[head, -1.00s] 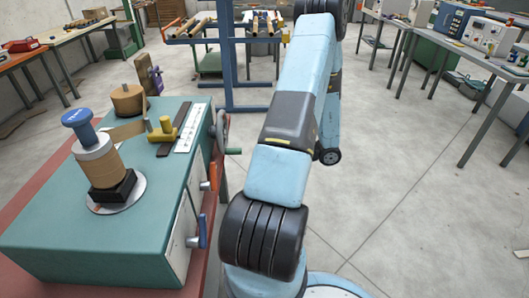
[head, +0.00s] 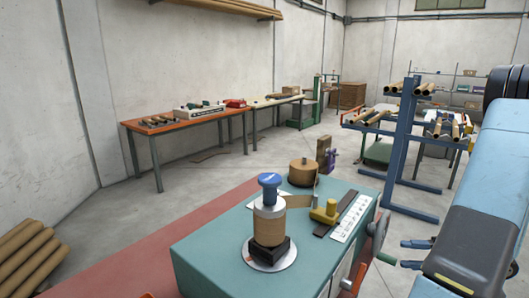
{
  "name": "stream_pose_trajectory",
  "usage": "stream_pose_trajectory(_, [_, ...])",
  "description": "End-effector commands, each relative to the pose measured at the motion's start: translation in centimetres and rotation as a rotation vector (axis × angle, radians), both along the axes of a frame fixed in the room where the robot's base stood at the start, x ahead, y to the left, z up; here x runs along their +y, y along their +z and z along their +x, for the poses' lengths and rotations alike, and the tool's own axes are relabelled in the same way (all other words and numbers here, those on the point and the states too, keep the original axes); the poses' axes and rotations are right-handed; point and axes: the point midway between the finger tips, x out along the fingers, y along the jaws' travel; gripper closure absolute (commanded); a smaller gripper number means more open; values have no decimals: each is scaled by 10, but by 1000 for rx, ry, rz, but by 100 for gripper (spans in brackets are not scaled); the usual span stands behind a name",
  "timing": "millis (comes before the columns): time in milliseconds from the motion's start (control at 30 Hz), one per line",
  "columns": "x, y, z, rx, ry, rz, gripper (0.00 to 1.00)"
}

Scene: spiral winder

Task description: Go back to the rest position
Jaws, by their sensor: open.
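My gripper (head: 406,254) shows at the lower right in the head view. Its two dark fingers with blue parts point left and stand apart, with nothing between them. It appears just right of the winder's green crank handle (head: 386,259); I cannot tell the gap in depth. My light-blue and dark arm fills the right edge and hides the wrist. The teal spiral winder (head: 215,245) stands at the bottom centre. A brown wound tube (head: 268,222) with a blue knob on top (head: 270,181) stands upright on its round plate. A brown paper roll (head: 303,172) sits behind it.
A blue rack (head: 402,160) with brown tubes stands behind my arm. An orange-topped bench (head: 180,122) is along the left wall. Brown tubes (head: 28,255) are piled at the lower left. Grey floor (head: 130,205) between pile and bench is clear.

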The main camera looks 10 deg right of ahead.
Motion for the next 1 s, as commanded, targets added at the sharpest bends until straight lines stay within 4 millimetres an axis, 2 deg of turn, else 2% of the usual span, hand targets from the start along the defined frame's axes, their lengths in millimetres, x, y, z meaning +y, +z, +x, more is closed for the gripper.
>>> stream_pose_trajectory(100, [25, 25, 8, -121, 143, -144, 48])
stream_pose_trajectory(400, [85, 74, 13, -462, 520, -466, 48])
stream_pose_trajectory(700, [136, 115, 4, -841, 927, -729, 48])
stream_pose_trajectory(1000, [177, 151, -12, -1250, 1361, -934, 48])
